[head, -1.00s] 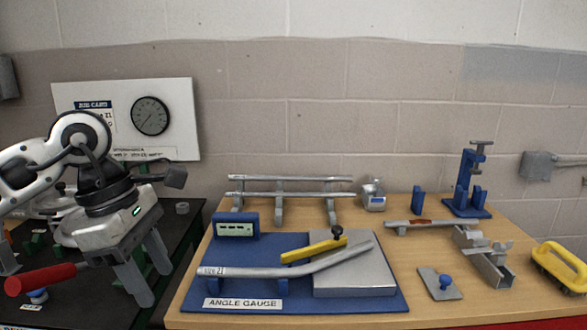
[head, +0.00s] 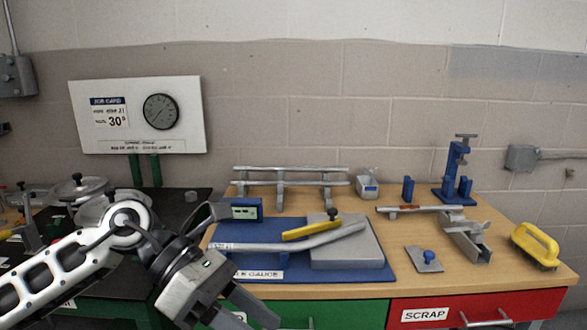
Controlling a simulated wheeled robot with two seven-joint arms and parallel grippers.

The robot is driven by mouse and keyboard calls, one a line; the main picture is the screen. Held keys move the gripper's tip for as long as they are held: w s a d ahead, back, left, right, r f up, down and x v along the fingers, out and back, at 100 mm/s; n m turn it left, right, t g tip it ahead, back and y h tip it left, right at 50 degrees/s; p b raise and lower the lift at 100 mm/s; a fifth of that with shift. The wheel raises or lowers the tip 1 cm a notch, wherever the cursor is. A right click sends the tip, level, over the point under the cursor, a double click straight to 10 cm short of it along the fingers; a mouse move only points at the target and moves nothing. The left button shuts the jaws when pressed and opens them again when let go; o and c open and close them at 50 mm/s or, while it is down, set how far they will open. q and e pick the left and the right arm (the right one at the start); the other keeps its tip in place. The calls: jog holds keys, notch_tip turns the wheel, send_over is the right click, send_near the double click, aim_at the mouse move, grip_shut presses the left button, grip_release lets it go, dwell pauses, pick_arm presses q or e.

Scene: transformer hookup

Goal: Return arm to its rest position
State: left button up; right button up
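My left arm comes in from the lower left in the head view. Its gripper (head: 245,312) hangs low in front of the wooden bench's left front edge, with two grey fingers spread apart. I see nothing between the fingers, though their tips are near or past the bottom edge. The gripper covers part of the angle gauge's blue base (head: 385,270) and its label. My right arm and gripper are not in view.
On the wooden bench (head: 480,283) are a bent pipe (head: 290,240) on the gauge, a pipe rack (head: 290,182), a blue vise (head: 455,170) and a yellow-handled brush (head: 537,242). A green drawer and a red SCRAP drawer (head: 425,314) are below. A black bench (head: 175,205) stands left.

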pick_arm(q)
jog(key=d+r+n+t+h, duration=0.25)
jog(key=d+n+h, duration=0.35)
jog(key=n+h, duration=0.35)
jog(key=w+a+f+n+t+y, duration=0.35)
jog(key=f+n+t, duration=0.4)
jog(key=n, duration=0.65)
jog(key=w+a+f+n+t+y, duration=0.2)
jog(key=a+f+n+t+y, duration=0.25)
jog(key=n+t, duration=0.8)
jog(key=s+a+f+n+g+y, duration=0.4)
jog(key=s+f+n, duration=0.2)
jog(key=f, duration=0.4)
jog(key=s+a+f+n+g+y, duration=0.4)
jog(key=s+f+n, duration=0.3)
jog(key=f, duration=0.4)
jog(key=shift+s+f+n+y, duration=0.15)
jog(key=shift+s+n+y, duration=0.2)
jog(key=shift+y, duration=0.4)
jog(key=shift+w+g, duration=0.15)
jog(key=shift+g, duration=0.1)
